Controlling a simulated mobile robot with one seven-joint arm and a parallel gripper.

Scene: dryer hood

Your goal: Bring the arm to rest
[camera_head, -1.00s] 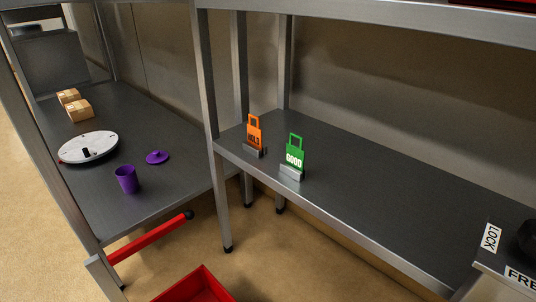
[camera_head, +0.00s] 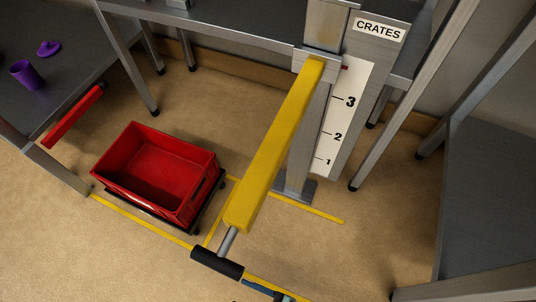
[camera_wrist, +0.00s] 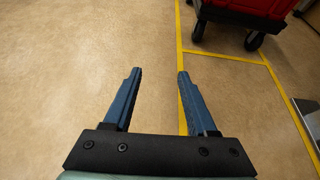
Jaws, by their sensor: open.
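My gripper (camera_wrist: 158,74) is open in the wrist view, with two blue fingers spread apart and nothing between them. Below it are bare tan floor and a yellow floor line. In the head view a small blue part (camera_head: 266,290) at the bottom edge looks like part of my gripper. It is close to the black grip (camera_head: 217,262) at the end of a yellow bar (camera_head: 277,150); I cannot tell whether they touch. Most of my arm is out of view.
A red crate (camera_head: 140,187) on a dark wheeled base stands inside yellow floor lines. A post with a CRATES scale (camera_head: 344,115) carries the yellow bar. A red bar (camera_head: 72,118) juts from the left table (camera_head: 70,85). A dark surface (camera_head: 490,210) is at right. Open floor lies lower left.

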